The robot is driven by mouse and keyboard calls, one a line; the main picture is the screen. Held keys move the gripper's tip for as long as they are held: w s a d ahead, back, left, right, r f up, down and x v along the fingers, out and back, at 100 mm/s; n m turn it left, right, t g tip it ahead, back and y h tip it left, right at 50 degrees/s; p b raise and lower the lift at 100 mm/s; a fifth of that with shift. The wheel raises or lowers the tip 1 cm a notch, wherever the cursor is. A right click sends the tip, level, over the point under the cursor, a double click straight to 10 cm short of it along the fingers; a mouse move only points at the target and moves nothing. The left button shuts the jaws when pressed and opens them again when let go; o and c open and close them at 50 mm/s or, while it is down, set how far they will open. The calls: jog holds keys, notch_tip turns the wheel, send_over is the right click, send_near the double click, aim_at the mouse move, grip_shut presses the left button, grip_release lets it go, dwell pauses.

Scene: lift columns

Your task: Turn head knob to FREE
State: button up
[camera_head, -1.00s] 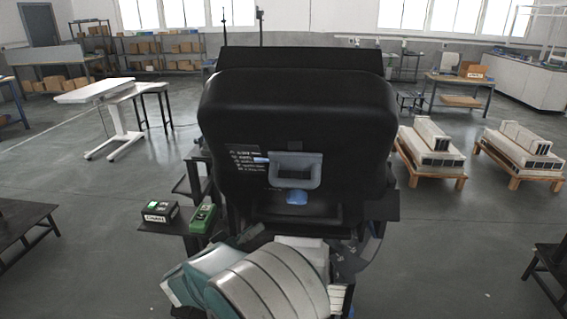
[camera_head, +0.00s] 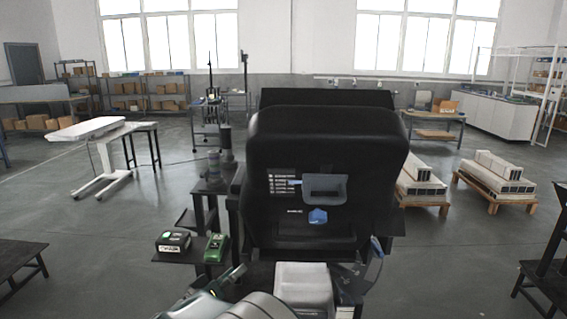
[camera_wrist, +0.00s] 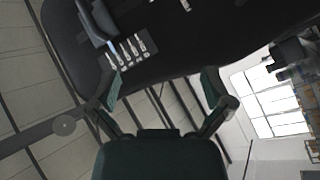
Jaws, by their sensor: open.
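A large black padded machine head (camera_head: 325,150) stands in front of me in the head view. A grey-blue handle frame (camera_head: 325,196) sits on its face. A blue knob (camera_head: 318,216) is just below the handle, and a small blue pointer (camera_head: 293,182) lies beside white label lines (camera_head: 282,187). I cannot read the labels or tell which one is the head knob. In the wrist view the label lines (camera_wrist: 130,48) and the handle (camera_wrist: 97,20) show beyond my gripper (camera_wrist: 163,90). My gripper is open and empty, its fingertips apart from the black face.
A side shelf (camera_head: 185,256) at left holds a black box (camera_head: 173,240) and a green device (camera_head: 215,247). Pallets with white blocks (camera_head: 497,175) stand at right. Dark tables flank both sides, with open grey floor between.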

jog(key=w+d+r+n+t+y, duration=0.25)
jog(key=w+d+r+y, duration=0.35)
jog(key=r+y, duration=0.4)
jog(key=s+d+r+g+y, duration=0.2)
jog(key=s+d+r+y, duration=0.1)
jog(key=s+d+y, duration=0.25)
jog(key=s+d+f+g, duration=0.3)
jog(key=s+d, duration=0.2)
jog(key=s, duration=0.4)
jog(key=s+d+f+m+g+h, duration=0.1)
jog(key=s+d+f+g, duration=0.2)
jog(key=s, duration=0.6)
jog(key=s+d+f+m+g, duration=0.1)
jog(key=s+d+f+g, duration=0.3)
jog(key=s, duration=0.5)
jog(key=d+f, duration=0.1)
jog(key=d, duration=0.1)
jog(key=shift+s+d, duration=0.15)
jog(key=shift+d, duration=0.25)
jog(key=shift+m+h, duration=0.25)
